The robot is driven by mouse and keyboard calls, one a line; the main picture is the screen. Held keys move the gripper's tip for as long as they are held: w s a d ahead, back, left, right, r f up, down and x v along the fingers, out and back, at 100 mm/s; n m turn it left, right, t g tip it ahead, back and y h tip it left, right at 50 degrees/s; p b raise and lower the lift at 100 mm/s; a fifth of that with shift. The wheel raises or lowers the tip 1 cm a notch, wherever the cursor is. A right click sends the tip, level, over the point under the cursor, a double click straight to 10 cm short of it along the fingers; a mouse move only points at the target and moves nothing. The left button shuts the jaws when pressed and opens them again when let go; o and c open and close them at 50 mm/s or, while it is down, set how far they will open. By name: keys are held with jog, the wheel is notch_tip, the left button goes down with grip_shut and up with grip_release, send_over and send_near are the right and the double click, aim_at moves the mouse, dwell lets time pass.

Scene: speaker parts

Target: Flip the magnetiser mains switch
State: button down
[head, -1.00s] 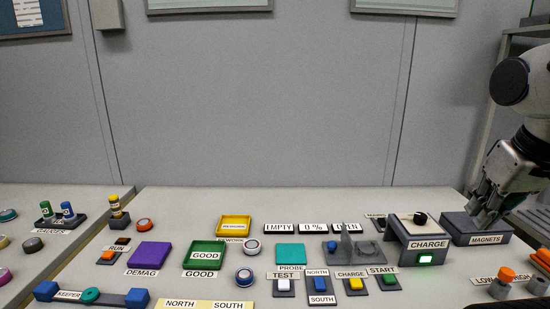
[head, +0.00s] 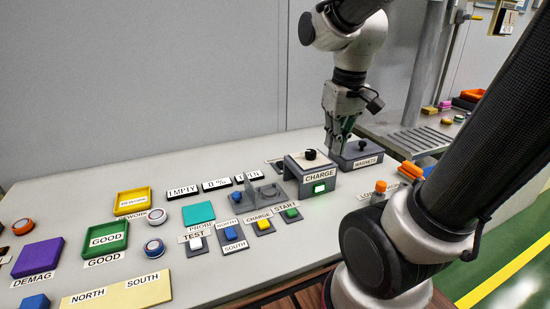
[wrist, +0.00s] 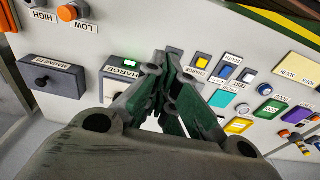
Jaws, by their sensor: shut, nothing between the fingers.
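My gripper (head: 340,148) points down with its fingers together and empty. It is at the back of the table, between the CHARGE block (head: 325,182) and the MAGNETS block (head: 358,154). In the wrist view the closed fingers (wrist: 165,62) cover part of the panel beside the CHARGE block (wrist: 122,80). A small dark plate (head: 276,162) with a pale label sits behind and left of the CHARGE block. Its label is too small to read and it is partly hidden, so I cannot tell whether it bears the mains switch or how a switch is set.
The CHARGE block has a lit green window and a black knob (head: 310,154) on top. The START button (head: 292,213) and the yellow CHARGE button (head: 264,225) stand in front. An orange-topped post (head: 380,187) stands at right. The table behind the EMPTY display (head: 182,190) is clear.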

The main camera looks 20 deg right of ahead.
jog(key=w+f+n+g, duration=0.2)
jog(key=w+f, duration=0.2)
jog(key=w, duration=0.7)
jog(key=n+t, duration=0.2)
jog(key=n, duration=1.4)
send_over(276, 166)
jog(key=s, duration=0.2)
notch_tip(276, 166, down, 6)
jog(key=shift+d, duration=0.15)
jog(key=shift+f, duration=0.1)
jog(key=f, duration=0.4)
jog(key=w+f, duration=0.1)
jog(key=f, duration=0.8)
jog(key=shift+w+f, duration=0.35)
